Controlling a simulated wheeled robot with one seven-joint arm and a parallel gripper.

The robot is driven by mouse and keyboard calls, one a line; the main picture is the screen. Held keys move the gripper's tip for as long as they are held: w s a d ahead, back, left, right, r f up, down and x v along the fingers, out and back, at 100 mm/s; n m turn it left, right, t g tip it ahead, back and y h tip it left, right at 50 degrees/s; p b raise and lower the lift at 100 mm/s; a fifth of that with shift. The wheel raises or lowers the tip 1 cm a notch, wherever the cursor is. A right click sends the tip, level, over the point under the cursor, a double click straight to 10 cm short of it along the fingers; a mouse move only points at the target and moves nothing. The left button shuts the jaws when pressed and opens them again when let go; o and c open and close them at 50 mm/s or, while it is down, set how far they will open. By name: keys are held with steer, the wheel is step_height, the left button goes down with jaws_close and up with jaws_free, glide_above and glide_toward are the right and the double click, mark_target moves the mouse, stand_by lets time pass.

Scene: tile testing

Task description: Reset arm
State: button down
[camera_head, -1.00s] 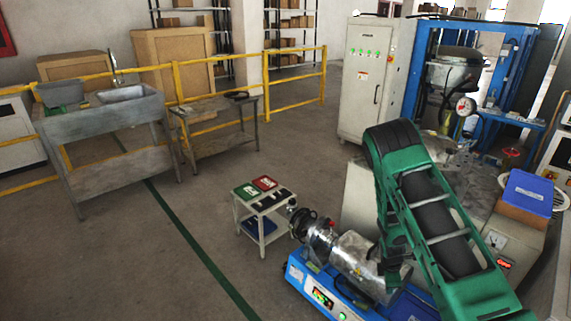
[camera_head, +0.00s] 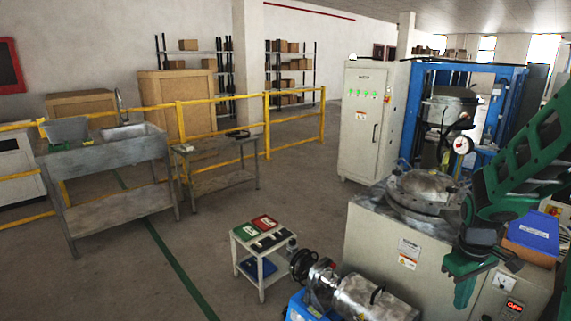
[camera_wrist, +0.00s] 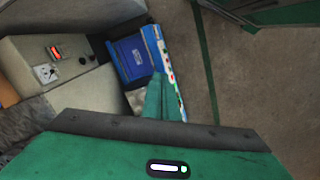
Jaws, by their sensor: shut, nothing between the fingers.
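My green arm comes in from the right edge of the head view and bends down at a dark wrist joint. My gripper (camera_head: 464,295) hangs at its end, pointing down in front of the grey machine cabinet (camera_head: 375,255). The wrist view shows its green body across the bottom and its green fingers (camera_wrist: 166,98) together in the middle. It is shut and empty, apart from the floor and machines as far as I can see. The fingertips are small in the head view.
A blue-based motor machine (camera_head: 297,308) stands at the lower middle, beside a small white side table (camera_head: 262,290). Open floor (camera_head: 110,285) lies left.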

steer(key=s+a+r+m, duration=0.1)
steer(key=s+r+m, duration=0.2)
steer(key=s, duration=0.4)
steer(key=s+a+r+m+y, duration=0.1)
steer(key=s+r+m, duration=0.2)
steer(key=s, duration=0.5)
steer(key=s+a+r+m, duration=0.1)
steer(key=s+r+m, duration=0.2)
steer(key=s+r, duration=0.2)
steer(key=shift+s+r, duration=0.3)
steer(key=shift+s, duration=0.9)
